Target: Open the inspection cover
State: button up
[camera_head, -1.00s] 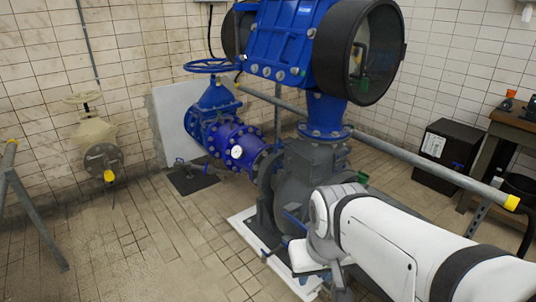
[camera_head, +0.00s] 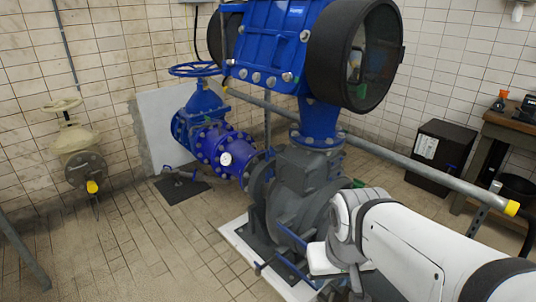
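The blue pump housing (camera_head: 272,45) fills the upper middle, with a row of bolts along its lower edge. A large round black-rimmed end (camera_head: 325,55) faces right, with a see-through, glass-like middle (camera_head: 367,50). I cannot tell for sure which part is the inspection cover; this round end may be it, and it looks closed. My white arm reaches in from the lower right, well below the round end. My gripper (camera_head: 340,288) is at the bottom edge, partly cut off, beside the grey pump base. Its fingers are not clear, and I see nothing held.
A grey rail (camera_head: 430,171) with yellow ends crosses behind my arm. A blue handwheel valve (camera_head: 196,70) and a beige valve (camera_head: 75,140) stand left. A black box (camera_head: 440,155) and wooden table (camera_head: 510,130) are at right.

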aim_at(293, 175)
jog(key=i, duration=1.25)
jog(key=u, duration=0.05)
